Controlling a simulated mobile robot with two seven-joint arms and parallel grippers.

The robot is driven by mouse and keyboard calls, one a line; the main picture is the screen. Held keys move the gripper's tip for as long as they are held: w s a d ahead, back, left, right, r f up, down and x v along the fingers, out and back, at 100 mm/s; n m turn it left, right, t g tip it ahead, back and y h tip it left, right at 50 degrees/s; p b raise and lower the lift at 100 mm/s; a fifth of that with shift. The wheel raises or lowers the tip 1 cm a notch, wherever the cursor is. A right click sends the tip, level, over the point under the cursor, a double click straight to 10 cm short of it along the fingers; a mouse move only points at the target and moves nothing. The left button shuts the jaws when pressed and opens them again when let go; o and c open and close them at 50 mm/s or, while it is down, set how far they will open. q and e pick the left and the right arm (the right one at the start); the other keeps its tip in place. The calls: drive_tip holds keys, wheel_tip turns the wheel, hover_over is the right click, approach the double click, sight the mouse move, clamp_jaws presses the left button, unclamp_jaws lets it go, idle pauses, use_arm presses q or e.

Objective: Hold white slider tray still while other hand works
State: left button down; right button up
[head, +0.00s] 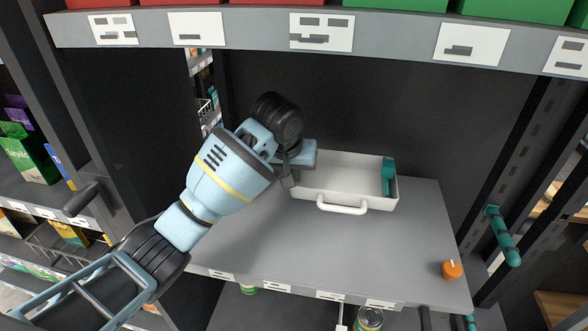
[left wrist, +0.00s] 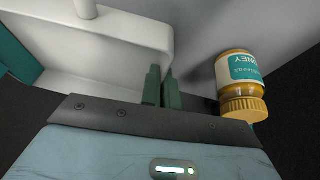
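The white slider tray (head: 330,187) sits on the grey shelf, its rounded handle (head: 342,208) facing front. A teal piece (head: 389,176) stands inside at its right end. My left gripper (head: 289,177) is at the tray's left side; its arm hides part of that end. In the left wrist view the two dark green fingers (left wrist: 162,88) are close together, one on each side of the white tray's wall (left wrist: 130,32) near its front corner. They look shut on that wall. The handle shows partly at the top (left wrist: 85,8). My right gripper is not in view.
An orange round object (head: 452,270) is at the shelf's front right. The shelf ahead of the tray (head: 350,245) is clear. An upper shelf (head: 390,45) overhangs.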

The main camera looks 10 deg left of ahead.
use_arm(q)
drive_tip(key=shift+f, duration=3.4)
drive_tip(key=c, duration=1.9)
unclamp_jaws()
clamp_jaws()
